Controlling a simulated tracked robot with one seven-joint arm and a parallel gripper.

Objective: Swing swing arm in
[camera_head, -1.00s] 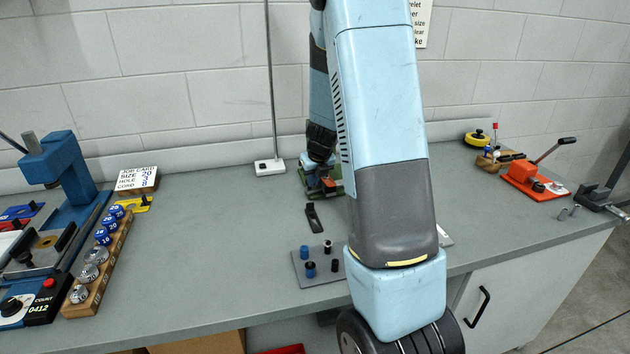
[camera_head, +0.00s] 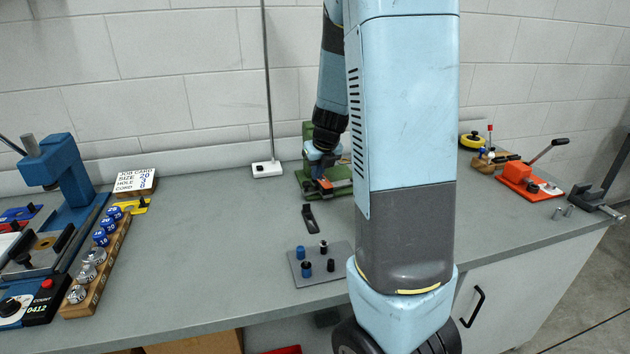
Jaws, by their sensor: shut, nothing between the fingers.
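A small green machine (camera_head: 308,133) stands at the back of the bench, just left of my large upright arm link. It has a green upright, a low green base and an orange-red block (camera_head: 340,186) at its front. My gripper (camera_head: 321,171) is small in the picture, pointing down over this machine. The jaws are shut with nothing seen held. My wrist and forearm hide part of the machine, so I cannot clearly pick out the swing arm or its angle. I cannot tell whether the gripper touches it.
A small black part (camera_head: 310,219) and a grey plate (camera_head: 299,268) with blue and black pegs lie in front. A blue press (camera_head: 65,175) and a wooden rack (camera_head: 85,290) stand left. An orange lever tool (camera_head: 530,183) stands right. The left-middle bench is clear.

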